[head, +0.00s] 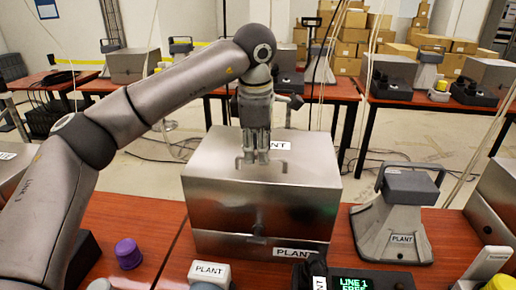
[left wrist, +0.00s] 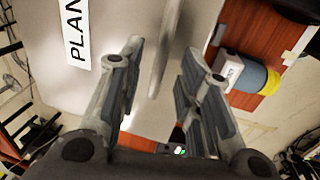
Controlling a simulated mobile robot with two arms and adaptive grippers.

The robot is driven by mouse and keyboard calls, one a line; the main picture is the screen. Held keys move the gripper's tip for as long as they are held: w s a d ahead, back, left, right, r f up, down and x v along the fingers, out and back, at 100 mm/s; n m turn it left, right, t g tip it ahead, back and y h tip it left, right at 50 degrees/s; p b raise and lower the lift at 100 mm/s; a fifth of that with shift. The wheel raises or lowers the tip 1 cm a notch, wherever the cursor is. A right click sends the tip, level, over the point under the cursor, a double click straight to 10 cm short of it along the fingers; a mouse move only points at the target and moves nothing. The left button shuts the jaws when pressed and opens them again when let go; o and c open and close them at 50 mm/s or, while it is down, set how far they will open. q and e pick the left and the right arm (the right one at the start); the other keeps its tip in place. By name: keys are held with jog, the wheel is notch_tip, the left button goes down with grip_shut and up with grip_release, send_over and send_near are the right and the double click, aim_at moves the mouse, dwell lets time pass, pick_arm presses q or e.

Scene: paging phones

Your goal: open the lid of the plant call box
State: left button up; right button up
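The plant call box (head: 225,215) is a brushed-metal box on the red-brown table, with PLANT labels on its top and front. Its lid (head: 215,155) is down. A metal bar handle (head: 279,167) stands up from the lid, and it also shows in the left wrist view (left wrist: 166,48). My left gripper (head: 262,157) points down over the lid at the handle. In the left wrist view its fingers (left wrist: 163,55) are apart, with the bar between them in the picture and gaps on both sides. Contact cannot be told. My right gripper is out of view.
A grey PLANT-labelled device (head: 395,225) with a handle stands right of the box. A purple-capped object (head: 128,254), a white PLANT-labelled block (head: 209,272) and a dark unit with a green LINE 1 display (head: 365,284) sit along the front. Another metal box (head: 497,205) is at right.

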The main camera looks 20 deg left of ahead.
pick_arm(q)
jog(key=shift+w+f, duration=0.1)
jog(key=shift+f, duration=0.3)
jog(key=shift+c, duration=0.5)
grip_shut()
jog(key=w+a+r+p, duration=0.2)
jog(key=w+r+p, duration=0.6)
jog(key=w+p, duration=0.5)
jog(key=p, duration=0.5)
jog(key=shift+w+a+p, duration=0.15)
jog(key=shift+a+p, duration=0.15)
jog(key=shift+a, duration=0.1)
